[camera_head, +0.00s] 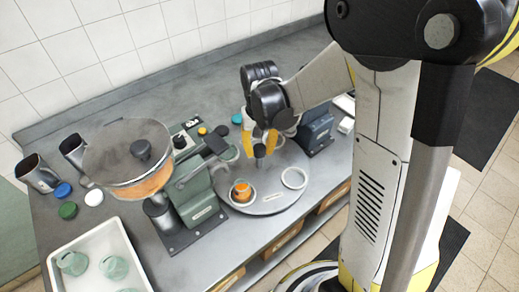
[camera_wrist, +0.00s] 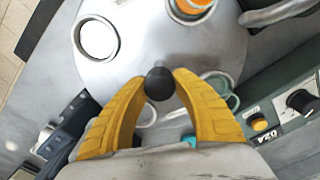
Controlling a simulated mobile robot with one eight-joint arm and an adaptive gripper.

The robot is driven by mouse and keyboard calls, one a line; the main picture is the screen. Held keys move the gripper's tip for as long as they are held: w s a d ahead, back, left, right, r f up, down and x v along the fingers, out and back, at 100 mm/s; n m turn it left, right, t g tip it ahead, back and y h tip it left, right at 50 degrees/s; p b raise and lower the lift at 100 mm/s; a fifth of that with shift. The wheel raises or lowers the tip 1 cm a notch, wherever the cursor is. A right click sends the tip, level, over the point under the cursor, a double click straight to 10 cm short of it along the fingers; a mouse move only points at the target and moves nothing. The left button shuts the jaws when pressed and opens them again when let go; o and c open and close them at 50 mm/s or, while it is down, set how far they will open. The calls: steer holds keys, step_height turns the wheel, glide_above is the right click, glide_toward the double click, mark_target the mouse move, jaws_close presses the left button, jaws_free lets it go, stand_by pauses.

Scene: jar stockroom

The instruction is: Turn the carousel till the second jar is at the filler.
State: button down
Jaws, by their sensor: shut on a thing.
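The carousel (camera_head: 270,200) is a round grey disc on the bench; it fills the upper middle of the wrist view (camera_wrist: 150,50). A dark round knob (camera_wrist: 159,83) stands up near its middle. My gripper (camera_head: 262,140) has its yellow fingers shut on this knob from both sides. A jar with orange contents (camera_head: 241,190) sits at the disc's near left, by the green filler (camera_head: 196,200). A white ring seat (camera_head: 294,178) on the right is empty. A greenish jar (camera_head: 230,153) at the far left is partly hidden. The filler outlet's exact alignment cannot be told.
A hopper with orange grains (camera_head: 140,185) tops the filler. A white tray (camera_head: 62,250) with pale green jars is at the lower left. Caps (camera_head: 68,210) and dark mugs (camera_head: 38,175) stand behind it. A grey device (camera_head: 316,130) stands right of the carousel.

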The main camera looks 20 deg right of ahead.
steer(key=shift+a+n, duration=0.1)
steer(key=shift+n, duration=3)
steer(key=shift+s+n+b, duration=0.1)
steer(key=shift+n+b, duration=0.3)
steer(key=shift+n, duration=2.8)
steer(key=c, duration=1)
jaws_free()
steer(key=shift+a, duration=0.1)
steer(key=shift+r, duration=0.15)
step_height(320, 180, up, 12)
